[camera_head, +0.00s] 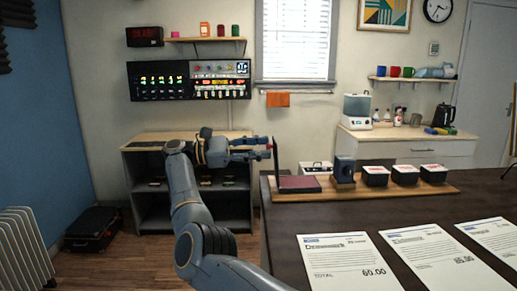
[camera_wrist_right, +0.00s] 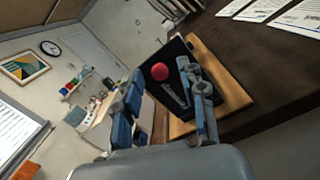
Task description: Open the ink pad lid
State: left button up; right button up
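The ink pad (camera_head: 298,184) is a flat dark-red pad at the left end of a wooden board on the dark table. Its thin dark lid (camera_head: 275,160) stands about upright at the pad's left edge. A red knob (camera_head: 269,147) sticks out from the lid's left face. My right gripper (camera_head: 262,148) is at the knob, on the lid's left side. In the right wrist view its two fingers (camera_wrist_right: 165,104) are spread apart, with the red knob (camera_wrist_right: 160,72) and the lid's black face (camera_wrist_right: 170,92) beyond them. Contact with the knob cannot be told. My left gripper is not in view.
The wooden board (camera_head: 440,189) also bears a blue-grey block (camera_head: 344,170) and several dark boxes with pale tops (camera_head: 375,175). Printed papers (camera_head: 345,262) lie on the table (camera_head: 290,222) in front. A dark shelf unit (camera_head: 235,208) stands behind my right arm.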

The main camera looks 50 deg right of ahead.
notch_tip(320, 180, up, 10)
dwell(0.6)
dwell(0.4)
